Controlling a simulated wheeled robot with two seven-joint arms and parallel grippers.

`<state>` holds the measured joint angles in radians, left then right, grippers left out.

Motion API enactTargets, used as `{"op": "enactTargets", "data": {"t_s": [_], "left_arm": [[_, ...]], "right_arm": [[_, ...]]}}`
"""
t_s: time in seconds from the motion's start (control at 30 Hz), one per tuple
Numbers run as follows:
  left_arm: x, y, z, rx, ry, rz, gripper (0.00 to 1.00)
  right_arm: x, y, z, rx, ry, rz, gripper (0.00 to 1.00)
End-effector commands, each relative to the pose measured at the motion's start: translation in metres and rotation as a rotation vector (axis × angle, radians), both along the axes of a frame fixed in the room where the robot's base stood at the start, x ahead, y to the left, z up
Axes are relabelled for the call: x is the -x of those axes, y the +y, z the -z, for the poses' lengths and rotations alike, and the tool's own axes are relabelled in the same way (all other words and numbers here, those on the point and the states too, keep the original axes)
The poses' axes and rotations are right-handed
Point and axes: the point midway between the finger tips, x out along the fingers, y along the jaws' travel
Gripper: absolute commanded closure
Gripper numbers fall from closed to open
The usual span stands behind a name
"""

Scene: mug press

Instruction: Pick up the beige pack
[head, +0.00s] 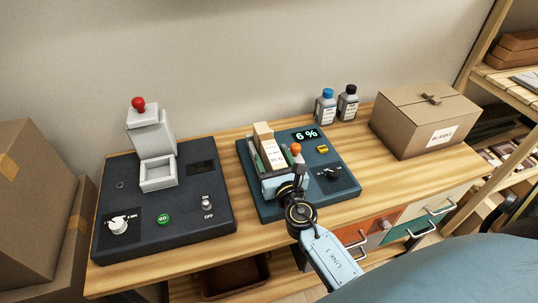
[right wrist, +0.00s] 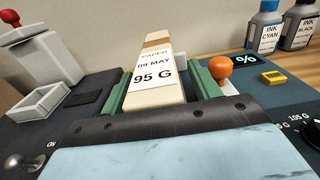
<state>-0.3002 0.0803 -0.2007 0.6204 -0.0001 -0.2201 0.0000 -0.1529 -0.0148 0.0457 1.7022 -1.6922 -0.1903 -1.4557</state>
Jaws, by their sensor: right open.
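The beige pack (head: 263,131) stands on the right-hand dark blue machine (head: 345,185). In the right wrist view the pack (right wrist: 156,62) carries a white label reading "PAPER 09 MAY 95 G". My right gripper (head: 270,158) is open at the pack, with one green finger on either side of it. In the right wrist view the gripper (right wrist: 160,78) has the pack between its fingers; I cannot tell whether they touch it. The pack's lower end is hidden by my gripper. My left gripper is not in view.
An orange knob (right wrist: 220,67) stands close to the right finger. A display (head: 306,135) reads 6 %. A press with a red knob (head: 138,103) stands left. Two ink bottles (head: 326,107) and a cardboard box (head: 425,120) stand right. Bare wood (head: 240,205) lies between the machines.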

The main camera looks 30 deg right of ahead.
Motion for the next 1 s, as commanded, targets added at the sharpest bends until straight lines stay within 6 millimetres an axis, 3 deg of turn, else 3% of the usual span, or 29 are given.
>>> {"op": "enactTargets", "data": {"t_s": [0.03,0.5,0.77,1.0], "left_arm": [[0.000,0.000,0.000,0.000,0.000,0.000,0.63],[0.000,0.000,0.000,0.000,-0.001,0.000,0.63],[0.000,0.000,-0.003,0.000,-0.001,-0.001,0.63],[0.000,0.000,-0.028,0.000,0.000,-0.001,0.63]], "right_arm": [[0.000,0.000,0.000,0.000,0.000,0.000,0.41],[0.000,0.000,-0.001,0.000,-0.003,0.000,1.00],[0.000,0.000,-0.005,0.000,-0.003,0.000,1.00],[0.000,0.000,-0.034,-0.002,-0.005,0.001,1.00]]}}
